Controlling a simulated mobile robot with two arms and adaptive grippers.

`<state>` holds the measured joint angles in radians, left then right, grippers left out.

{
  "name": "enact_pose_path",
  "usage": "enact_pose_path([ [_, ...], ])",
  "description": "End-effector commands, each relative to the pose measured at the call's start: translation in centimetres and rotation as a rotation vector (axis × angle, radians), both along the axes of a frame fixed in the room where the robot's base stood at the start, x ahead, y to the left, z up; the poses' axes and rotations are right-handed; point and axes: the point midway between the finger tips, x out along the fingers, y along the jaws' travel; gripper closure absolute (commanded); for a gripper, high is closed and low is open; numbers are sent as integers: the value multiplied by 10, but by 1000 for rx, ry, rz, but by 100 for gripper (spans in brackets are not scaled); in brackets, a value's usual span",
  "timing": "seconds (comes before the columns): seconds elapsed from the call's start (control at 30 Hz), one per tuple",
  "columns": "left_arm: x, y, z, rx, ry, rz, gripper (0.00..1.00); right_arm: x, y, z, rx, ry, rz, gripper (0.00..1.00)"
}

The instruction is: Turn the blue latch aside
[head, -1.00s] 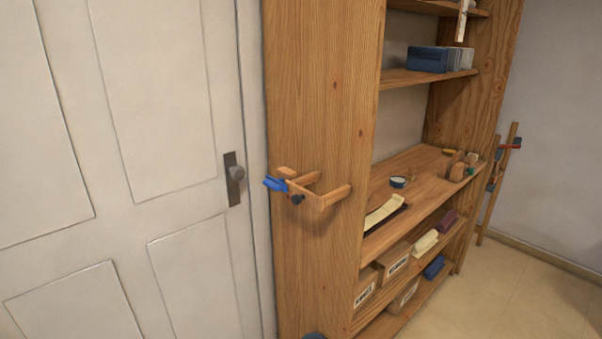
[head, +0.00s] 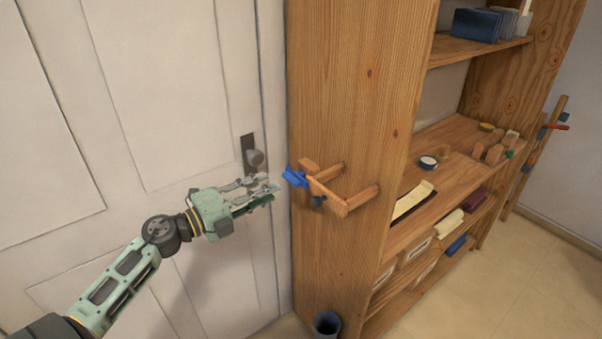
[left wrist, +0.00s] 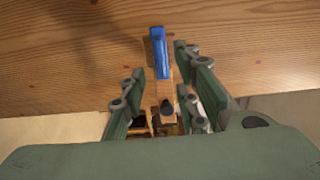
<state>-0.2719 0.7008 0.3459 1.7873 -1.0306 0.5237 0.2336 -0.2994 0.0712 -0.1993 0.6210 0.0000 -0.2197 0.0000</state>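The blue latch (head: 295,178) sits at the left end of a wooden bracket (head: 327,192) on the side panel of a shelf unit. A dark knob (head: 319,202) is on the bracket. My left gripper (head: 272,188) is open and empty just left of the latch, its fingers pointing toward it. In the left wrist view the blue latch (left wrist: 159,52) shows upright in the picture, in line with the gap between the two spread fingers. I cannot tell whether a finger touches it. My right gripper is not in view.
A white door (head: 165,100) with a dark handle (head: 255,158) is behind my left arm. The wooden shelf unit (head: 350,90) holds boxes, cloths and a tape roll (head: 427,163). A dark bin (head: 327,324) stands on the floor. Open floor (head: 500,270) lies at right.

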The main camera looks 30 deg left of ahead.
Motion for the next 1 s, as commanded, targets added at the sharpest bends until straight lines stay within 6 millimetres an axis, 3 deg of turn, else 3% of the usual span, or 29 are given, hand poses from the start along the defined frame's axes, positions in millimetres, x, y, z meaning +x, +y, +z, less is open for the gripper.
enact_pose_path([
  [0.3,44,-17,4,-5,-2,3,71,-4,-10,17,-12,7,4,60],
  [0.5,62,-25,0,-6,0,4,71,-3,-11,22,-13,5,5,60],
  [0.87,66,-26,-1,-5,2,4,72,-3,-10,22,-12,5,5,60],
  [1.0,66,-26,-1,-5,2,4,84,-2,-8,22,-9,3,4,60],
])
